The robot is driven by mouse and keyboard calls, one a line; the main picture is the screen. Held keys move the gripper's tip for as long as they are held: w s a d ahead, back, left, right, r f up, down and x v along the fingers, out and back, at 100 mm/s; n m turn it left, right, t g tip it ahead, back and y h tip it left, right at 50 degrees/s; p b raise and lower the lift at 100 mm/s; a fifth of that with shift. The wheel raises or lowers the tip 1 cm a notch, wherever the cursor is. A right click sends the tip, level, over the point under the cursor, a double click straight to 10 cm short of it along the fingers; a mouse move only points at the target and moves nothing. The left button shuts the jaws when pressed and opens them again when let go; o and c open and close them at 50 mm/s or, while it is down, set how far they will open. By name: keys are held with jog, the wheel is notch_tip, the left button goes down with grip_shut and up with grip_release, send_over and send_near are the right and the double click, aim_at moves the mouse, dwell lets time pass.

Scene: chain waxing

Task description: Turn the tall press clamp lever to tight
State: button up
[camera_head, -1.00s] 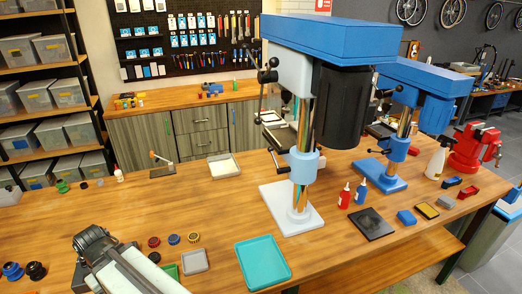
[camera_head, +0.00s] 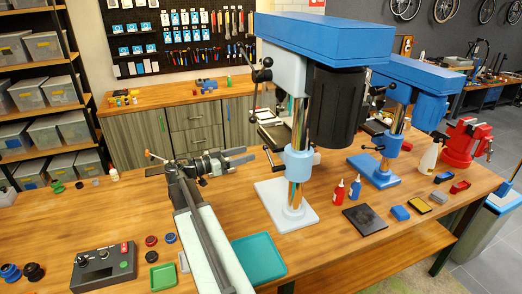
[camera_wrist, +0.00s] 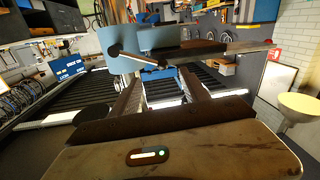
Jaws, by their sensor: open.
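The tall press (camera_head: 320,40) has a blue top, a dark motor and a steel column on a pale base (camera_head: 290,208). A light blue collar (camera_head: 299,160) sits on its column. A thin dark lever (camera_head: 268,155) sticks out left of the collar. My gripper (camera_head: 248,156) is open and level, just left of this lever, with its fingers pointing at the column. In the wrist view, a light blue part (camera_wrist: 165,38) and a dark lever with a round knob (camera_wrist: 115,49) show beyond my open gripper (camera_wrist: 168,85). I cannot tell whether the fingers touch the lever.
A shorter blue press (camera_head: 375,170) stands to the right. A teal tray (camera_head: 259,258) lies in front of the pale base. Red and blue bottles (camera_head: 340,191) and a black plate (camera_head: 365,219) lie to the right. A control box (camera_head: 104,267) sits front left.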

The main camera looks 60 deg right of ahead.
aim_at(264, 149)
jog(key=x, duration=0.7)
jog(key=shift+s+d, duration=0.2)
jog(key=shift+d, duration=0.05)
grip_shut()
jog(key=shift+f, duration=0.15)
dwell(0.9)
